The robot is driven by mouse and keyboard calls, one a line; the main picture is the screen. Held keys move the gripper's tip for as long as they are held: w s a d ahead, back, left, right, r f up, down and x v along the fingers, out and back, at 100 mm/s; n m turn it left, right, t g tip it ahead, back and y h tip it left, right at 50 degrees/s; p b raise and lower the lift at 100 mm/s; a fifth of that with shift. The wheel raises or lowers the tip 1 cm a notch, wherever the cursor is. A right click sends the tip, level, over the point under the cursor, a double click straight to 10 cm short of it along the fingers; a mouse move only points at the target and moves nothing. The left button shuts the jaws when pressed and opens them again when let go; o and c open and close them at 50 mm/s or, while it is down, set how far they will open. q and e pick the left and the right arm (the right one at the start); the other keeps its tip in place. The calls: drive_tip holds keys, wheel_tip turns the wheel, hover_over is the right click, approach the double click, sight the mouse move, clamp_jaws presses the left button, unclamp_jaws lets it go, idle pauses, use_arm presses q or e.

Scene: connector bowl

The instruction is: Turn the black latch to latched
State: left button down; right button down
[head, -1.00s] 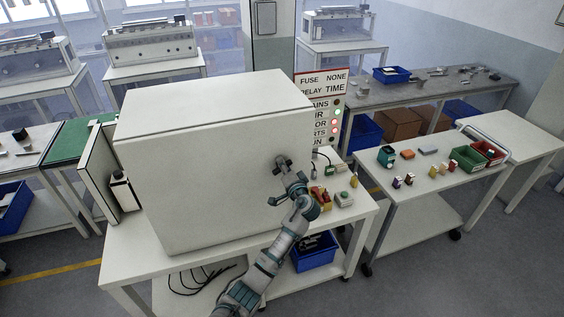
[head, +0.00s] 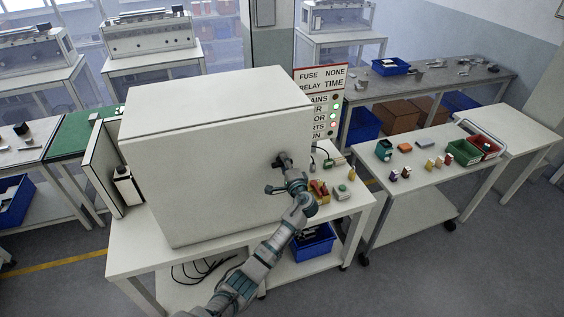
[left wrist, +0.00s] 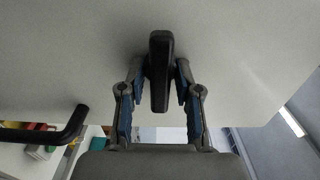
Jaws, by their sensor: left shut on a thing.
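The black latch (left wrist: 160,68) is an upright dark bar on a pale panel in the left wrist view. My left gripper (left wrist: 160,84) has a finger on each side and is shut on it. In the head view the left gripper (head: 279,189) is at the right part of the large white cabinet's front (head: 205,175), where the latch is small and largely covered by the fingers. A black handle (head: 283,159) stands out from the cabinet front just above the gripper. It also shows at lower left in the left wrist view (left wrist: 62,132). My right gripper is not in view.
The cabinet stands on a white table (head: 190,250) with small coloured parts to its right. A sign panel with lights (head: 320,85) rises behind. A blue bin (head: 313,245) sits on the lower shelf. A white cart (head: 415,185) with small parts stands further right.

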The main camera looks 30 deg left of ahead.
use_arm(q)
drive_tip(key=shift+w+d+f, duration=0.1)
drive_tip(key=shift+d+f, duration=0.1)
drive_tip(key=shift+d, duration=0.15)
drive_tip(key=c, duration=1.1)
unclamp_jaws()
drive_tip(key=shift+w+d, duration=0.2)
drive_tip(key=shift+d, duration=0.05)
drive_tip(key=shift+s+d, duration=0.15)
drive_tip(key=v, duration=1.1)
drive_tip(key=shift+s+d, duration=0.15)
drive_tip(key=shift+d, duration=0.25)
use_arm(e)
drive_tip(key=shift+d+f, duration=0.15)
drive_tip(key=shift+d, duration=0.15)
use_arm(q)
drive_tip(key=shift+a, duration=0.2)
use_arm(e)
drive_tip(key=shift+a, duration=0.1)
